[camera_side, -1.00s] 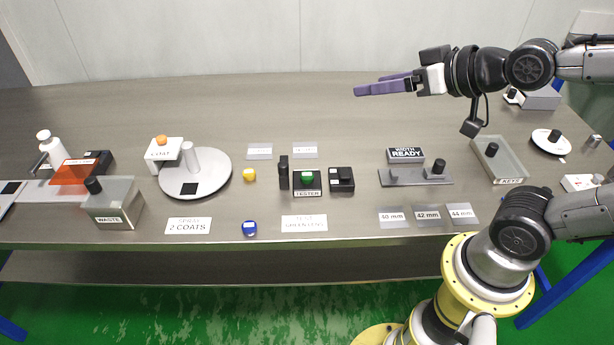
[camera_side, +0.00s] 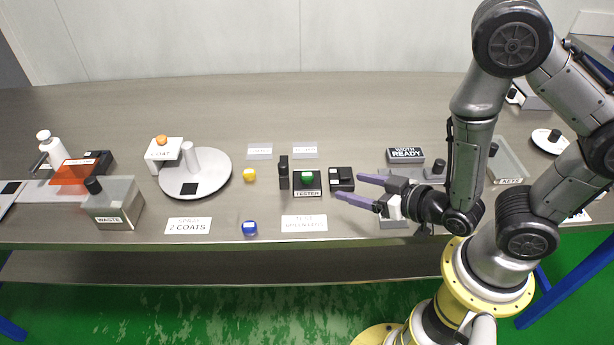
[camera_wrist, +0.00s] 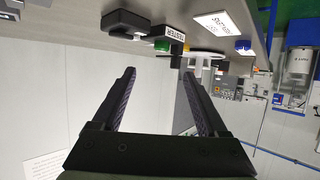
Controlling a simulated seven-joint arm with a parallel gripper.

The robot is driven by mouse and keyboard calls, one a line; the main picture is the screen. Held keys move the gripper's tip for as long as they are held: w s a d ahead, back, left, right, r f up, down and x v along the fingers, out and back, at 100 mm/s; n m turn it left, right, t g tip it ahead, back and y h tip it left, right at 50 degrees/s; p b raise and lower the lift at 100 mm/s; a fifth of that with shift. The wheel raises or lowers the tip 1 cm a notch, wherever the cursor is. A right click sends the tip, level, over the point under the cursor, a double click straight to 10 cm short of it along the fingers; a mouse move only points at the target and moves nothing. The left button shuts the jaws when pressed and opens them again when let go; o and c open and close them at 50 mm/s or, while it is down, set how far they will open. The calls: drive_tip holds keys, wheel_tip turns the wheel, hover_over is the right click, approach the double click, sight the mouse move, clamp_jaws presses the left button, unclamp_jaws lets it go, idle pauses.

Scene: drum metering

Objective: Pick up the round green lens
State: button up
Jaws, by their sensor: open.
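The round green lens (camera_side: 307,176) sits on the black tester block (camera_side: 307,191), behind its white label, near the middle of the table. It also shows in the wrist view as a green shape (camera_wrist: 162,46) beside the TESTER label. My gripper (camera_side: 349,187) is open with two purple fingers pointing left, to the right of the tester and apart from the lens. In the wrist view nothing is between the fingers (camera_wrist: 160,80).
A black post (camera_side: 284,172) stands just left of the tester, and a black box (camera_side: 341,179) just right. A yellow piece (camera_side: 249,175) and a blue piece (camera_side: 249,228) lie further left. The WIDTH READY sign (camera_side: 405,156) stands behind my gripper.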

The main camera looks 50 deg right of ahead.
sight(309, 175)
drive_tip(key=x, duration=1.3)
drive_tip(key=shift+w+a, duration=0.1)
drive_tip(key=shift+w, duration=0.3)
clamp_jaws()
